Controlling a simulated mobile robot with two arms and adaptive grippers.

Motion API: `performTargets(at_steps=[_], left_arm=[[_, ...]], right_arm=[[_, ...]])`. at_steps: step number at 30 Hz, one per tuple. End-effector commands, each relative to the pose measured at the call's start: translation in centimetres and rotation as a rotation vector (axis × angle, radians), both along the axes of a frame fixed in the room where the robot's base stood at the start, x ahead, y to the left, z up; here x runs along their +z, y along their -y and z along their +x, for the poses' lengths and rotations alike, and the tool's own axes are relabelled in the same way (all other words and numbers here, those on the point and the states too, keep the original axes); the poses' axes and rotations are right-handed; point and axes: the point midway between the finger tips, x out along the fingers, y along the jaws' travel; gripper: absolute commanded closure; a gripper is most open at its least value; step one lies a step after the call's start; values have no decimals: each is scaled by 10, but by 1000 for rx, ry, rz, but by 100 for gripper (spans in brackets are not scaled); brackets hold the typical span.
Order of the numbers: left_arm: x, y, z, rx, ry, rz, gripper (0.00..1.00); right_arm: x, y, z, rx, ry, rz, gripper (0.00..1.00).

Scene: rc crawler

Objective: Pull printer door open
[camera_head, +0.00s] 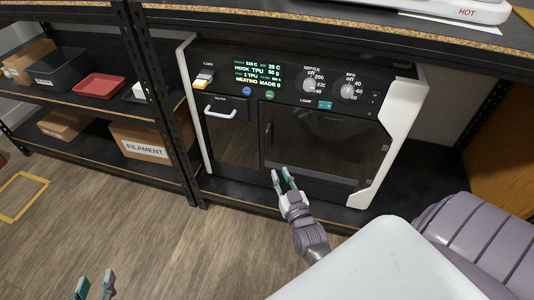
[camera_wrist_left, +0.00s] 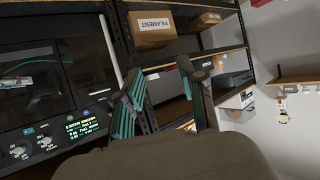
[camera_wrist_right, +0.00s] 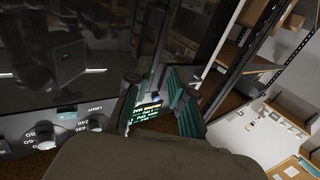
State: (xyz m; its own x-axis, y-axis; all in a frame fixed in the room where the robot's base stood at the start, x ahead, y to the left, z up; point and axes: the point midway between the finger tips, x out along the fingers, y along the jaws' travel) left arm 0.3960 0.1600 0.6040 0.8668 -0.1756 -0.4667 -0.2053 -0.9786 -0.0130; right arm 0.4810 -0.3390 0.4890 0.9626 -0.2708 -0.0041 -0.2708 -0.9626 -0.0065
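The printer (camera_head: 290,50) sits on the shelf under the worktop, with a dark glass door (camera_head: 315,150) that looks shut. A dark vertical handle (camera_head: 268,138) runs along the door's left edge. My right gripper (camera_head: 283,180) is in front of the door's lower left part, just below the handle. Its fingers are apart with nothing between them in the right wrist view (camera_wrist_right: 160,100), where the dark glass (camera_wrist_right: 60,55) fills the left side. I cannot tell whether it touches the door. My left gripper (camera_head: 95,288) is low at the left, away from the printer, open and empty.
A smaller drawer with a white handle (camera_head: 220,112) is left of the door. Knobs (camera_head: 310,84) and a display (camera_head: 258,72) are above. A black shelf post (camera_head: 165,105) stands left of the printer. A filament box (camera_head: 140,145) is on the left shelf. The floor (camera_head: 150,240) in front is clear.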

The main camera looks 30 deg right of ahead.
Motion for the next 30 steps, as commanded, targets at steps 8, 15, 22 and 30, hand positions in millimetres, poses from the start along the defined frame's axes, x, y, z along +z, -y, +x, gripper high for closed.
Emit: performTargets(at_steps=[8, 15, 22, 30], left_arm=[[32, 10, 19, -14, 204, -48, 60], [80, 20, 30, -32, 489, -119, 60], [125, 26, 26, -46, 744, -187, 60], [156, 27, 15, -55, 925, -237, 60]], right_arm=[[2, 11, 35, -2, 11, -3, 77], [1, 22, 76, -1, 7, -3, 77], [1, 31, 109, -1, 7, -2, 77], [1, 37, 129, -1, 5, -1, 77]])
